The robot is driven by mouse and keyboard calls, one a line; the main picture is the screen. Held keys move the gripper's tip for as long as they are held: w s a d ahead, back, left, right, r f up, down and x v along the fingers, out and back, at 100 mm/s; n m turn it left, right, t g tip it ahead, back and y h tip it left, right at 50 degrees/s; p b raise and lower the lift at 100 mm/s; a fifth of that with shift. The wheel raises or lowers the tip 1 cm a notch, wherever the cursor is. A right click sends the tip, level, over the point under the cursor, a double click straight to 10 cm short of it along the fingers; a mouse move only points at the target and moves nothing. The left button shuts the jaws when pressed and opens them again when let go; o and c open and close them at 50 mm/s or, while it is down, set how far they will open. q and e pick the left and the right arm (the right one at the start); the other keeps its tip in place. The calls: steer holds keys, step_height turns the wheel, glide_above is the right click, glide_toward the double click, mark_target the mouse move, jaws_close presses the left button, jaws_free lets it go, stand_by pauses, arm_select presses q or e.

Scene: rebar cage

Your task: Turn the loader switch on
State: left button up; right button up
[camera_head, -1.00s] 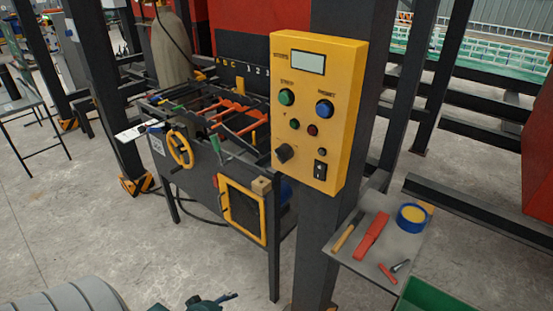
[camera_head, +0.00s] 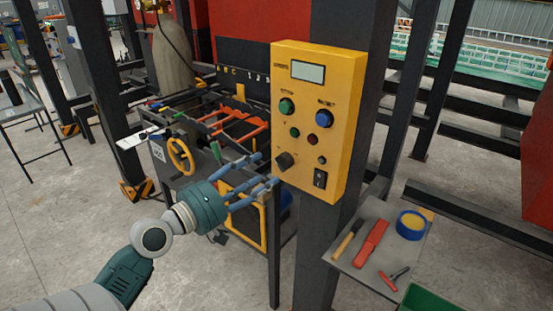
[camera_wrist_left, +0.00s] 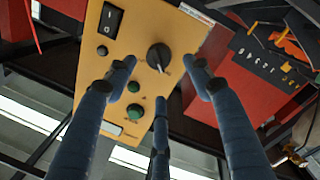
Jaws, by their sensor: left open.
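The yellow control box (camera_head: 344,130) is mounted on a dark post. It carries a display, green and blue buttons, small buttons, a black rotary knob (camera_head: 285,161) at its lower left and a black rocker switch (camera_head: 320,178) at its lower right. No label shows which is the loader switch. My left gripper (camera_head: 265,172) is open and empty, just left of the box near the knob. In the left wrist view the box appears upside down, with the knob (camera_wrist_left: 158,57) between the spread blue fingers (camera_wrist_left: 155,85) and the rocker (camera_wrist_left: 111,20) at upper left. My right gripper is not in view.
A grey shelf (camera_head: 352,262) right of the post holds a red tool (camera_head: 371,244), a tape roll (camera_head: 412,224) and small hand tools. A dark machine frame with a yellow handwheel (camera_head: 180,155) stands behind my left gripper. Dark beams cross at right.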

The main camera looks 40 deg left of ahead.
mark_target(277, 164)
arm_select(q)
steer(key=w, duration=0.1)
steer(key=w+p, duration=0.1)
steer(key=w, duration=0.1)
steer(key=w+p, duration=0.1)
steer(key=w, duration=0.1)
steer(key=shift+w+d+r, duration=0.1)
steer(key=shift+w+d, duration=0.15)
steer(key=shift+d, duration=0.15)
steer(key=shift+w+d, duration=0.1)
steer(key=shift+w, duration=0.45)
steer(key=shift+f, duration=0.2)
steer(key=shift+r, duration=0.1)
steer(key=c, duration=1.2)
